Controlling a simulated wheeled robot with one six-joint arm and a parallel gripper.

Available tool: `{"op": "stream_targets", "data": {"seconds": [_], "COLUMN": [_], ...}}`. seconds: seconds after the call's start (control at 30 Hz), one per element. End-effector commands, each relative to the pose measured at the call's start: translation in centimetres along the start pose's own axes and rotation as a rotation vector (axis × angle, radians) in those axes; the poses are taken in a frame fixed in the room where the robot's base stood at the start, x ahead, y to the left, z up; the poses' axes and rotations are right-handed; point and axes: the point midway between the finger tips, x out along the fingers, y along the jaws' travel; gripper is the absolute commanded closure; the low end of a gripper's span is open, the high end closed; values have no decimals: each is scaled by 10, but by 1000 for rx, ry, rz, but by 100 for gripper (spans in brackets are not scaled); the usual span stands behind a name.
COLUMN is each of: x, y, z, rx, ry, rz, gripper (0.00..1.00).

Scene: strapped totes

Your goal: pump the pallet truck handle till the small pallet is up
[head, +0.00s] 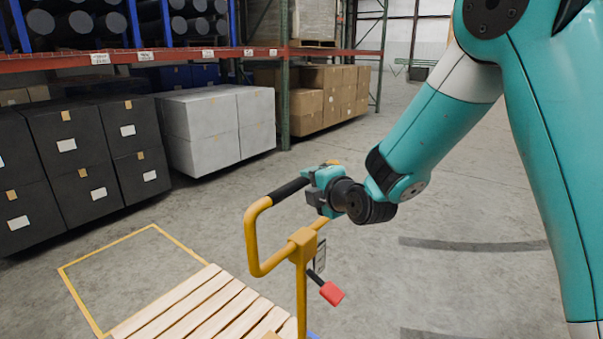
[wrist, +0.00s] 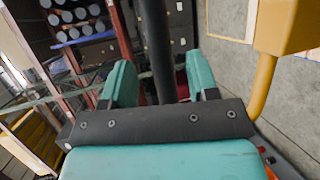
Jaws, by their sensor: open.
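The pallet truck handle (head: 255,240) is a yellow loop on an upright post, with a black grip bar (head: 289,190) across its top. The small pallet (head: 200,308) has pale wooden slats and lies low at the bottom of the head view; its height off the floor cannot be told. My gripper (head: 318,188) is at the right end of the grip bar. In the wrist view its two teal fingers stand apart, with the black bar (wrist: 157,45) running between them. Whether they touch the bar is unclear. A red-ended lever (head: 331,293) sticks out from the post.
Black totes (head: 70,150), white totes (head: 220,125) and brown boxes (head: 325,100) stand along the rack (head: 180,55). Floor to the right is open.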

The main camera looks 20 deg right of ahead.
Motion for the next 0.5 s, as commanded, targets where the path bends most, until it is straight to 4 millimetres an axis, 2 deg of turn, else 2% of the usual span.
{"op": "stream_targets", "data": {"seconds": [0.1, 0.2, 0.33, 0.5], "x": [22, 36, 46, 50], "y": [3, 2, 1, 0], "z": [0, 0, 0, 0], "rx": [-1, 0, -1, -1], "ry": [1, 1, 0, 0], "rz": [-1, -1, -1, 0], "gripper": [46, 46, 46, 46]}}
